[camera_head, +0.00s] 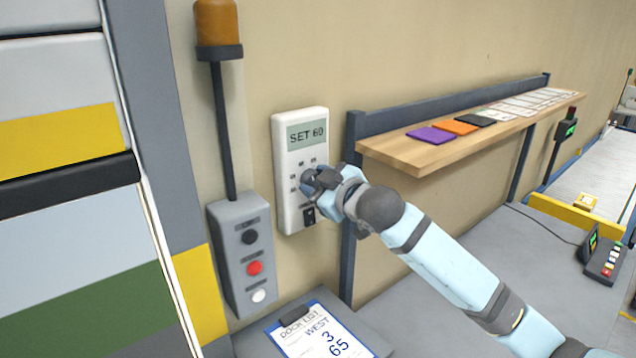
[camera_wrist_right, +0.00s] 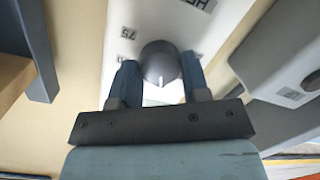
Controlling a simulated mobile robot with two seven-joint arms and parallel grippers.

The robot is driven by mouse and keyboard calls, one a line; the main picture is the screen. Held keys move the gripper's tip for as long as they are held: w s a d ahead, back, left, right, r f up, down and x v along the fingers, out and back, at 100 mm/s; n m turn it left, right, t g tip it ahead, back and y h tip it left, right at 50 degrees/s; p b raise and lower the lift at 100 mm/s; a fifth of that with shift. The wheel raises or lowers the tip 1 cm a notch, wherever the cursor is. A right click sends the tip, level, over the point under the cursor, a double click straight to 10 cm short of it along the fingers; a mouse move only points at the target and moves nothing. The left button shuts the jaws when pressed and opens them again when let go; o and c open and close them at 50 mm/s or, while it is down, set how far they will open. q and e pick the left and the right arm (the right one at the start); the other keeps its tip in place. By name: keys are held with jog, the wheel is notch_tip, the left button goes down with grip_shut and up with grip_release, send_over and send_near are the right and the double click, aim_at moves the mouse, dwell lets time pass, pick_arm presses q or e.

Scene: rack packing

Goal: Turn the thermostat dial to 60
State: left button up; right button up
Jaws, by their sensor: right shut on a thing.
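The white thermostat (camera_head: 290,137) is fixed to the beige wall, and its display (camera_head: 306,134) reads "SET 60". Its grey dial (camera_wrist_right: 160,66) sits between the two fingers of my right gripper (camera_wrist_right: 160,80) in the right wrist view, with a white pointer mark on it. My right gripper also shows in the head view (camera_head: 314,181), at the thermostat's front, shut on the dial and covering most of it there. A black switch (camera_head: 309,215) is low on the thermostat. My left gripper is not in view.
A grey button box (camera_head: 229,229) with black, red and white buttons and an amber lamp (camera_head: 217,22) are left of the thermostat. A wooden shelf (camera_head: 400,154) juts out to the right. A clipboard (camera_head: 285,336) lies below.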

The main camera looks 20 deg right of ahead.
dwell(0.6)
jog(key=o, duration=0.9)
jog(key=shift+s+d, duration=0.1)
jog(key=shift+s, duration=0.25)
jog(key=b+v, duration=0.3)
jog(key=v, duration=1)
jog(key=shift+r+b, duration=0.1)
jog(key=shift+b, duration=0.2)
